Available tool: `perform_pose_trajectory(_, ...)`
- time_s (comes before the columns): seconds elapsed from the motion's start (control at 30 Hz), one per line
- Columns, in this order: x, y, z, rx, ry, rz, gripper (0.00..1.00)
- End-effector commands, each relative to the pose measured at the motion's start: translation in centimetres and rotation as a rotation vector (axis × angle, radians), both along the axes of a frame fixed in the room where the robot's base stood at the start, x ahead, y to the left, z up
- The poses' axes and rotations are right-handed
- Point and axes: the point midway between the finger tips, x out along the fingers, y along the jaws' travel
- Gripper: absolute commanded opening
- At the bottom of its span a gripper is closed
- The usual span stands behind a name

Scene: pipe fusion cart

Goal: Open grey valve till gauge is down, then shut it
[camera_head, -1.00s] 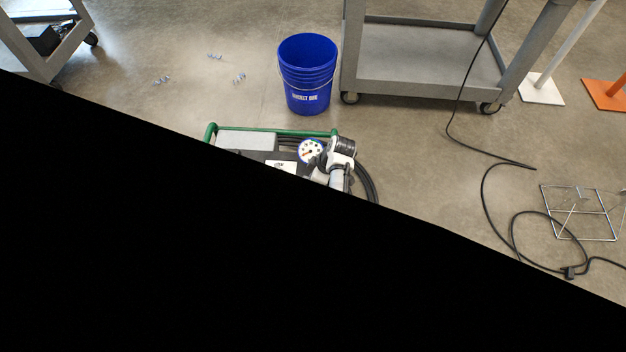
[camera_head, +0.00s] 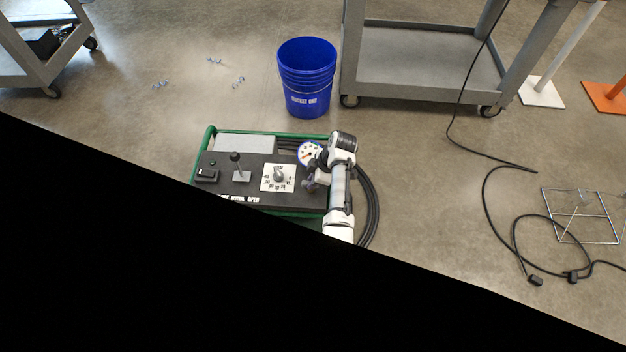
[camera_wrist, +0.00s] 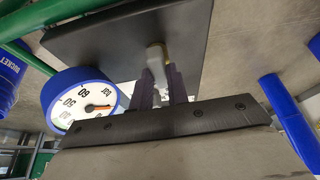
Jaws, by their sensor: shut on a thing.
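The cart's dark control panel (camera_head: 215,188) shows in the head view, with the blue-rimmed gauge (camera_head: 306,150) at its upper right. My gripper (camera_head: 312,182) is at the panel's right side, just below the gauge. In the wrist view, my gripper (camera_wrist: 164,88) is shut on the grey valve (camera_wrist: 155,53), which sticks out from the dark panel. The fingers hide much of the valve, and its turn angle is hard to tell. The gauge also shows in the wrist view (camera_wrist: 82,98); its orange needle points right in that picture, and the exact reading is unclear.
A lever (camera_head: 237,165) and a dial (camera_head: 279,177) stand on the panel left of my gripper. A green frame (camera_head: 208,140) edges the cart. A blue bucket (camera_head: 306,75) stands behind it. Black hoses (camera_head: 369,205) curve at the right. Black covers the head view's lower part.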

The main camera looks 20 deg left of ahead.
Motion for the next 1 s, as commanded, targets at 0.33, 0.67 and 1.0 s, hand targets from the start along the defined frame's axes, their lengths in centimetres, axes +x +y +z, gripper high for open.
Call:
perform_pose_trajectory(0.33,0.0,0.0,0.0,0.0,0.0,0.001,0.38)
perform_pose_trajectory(0.67,0.3,-0.7,1.8,0.001,-0.004,-0.001,0.38)
perform_pose_trajectory(1.0,1.2,-3.5,8.8,0.001,-0.005,-0.001,0.38)
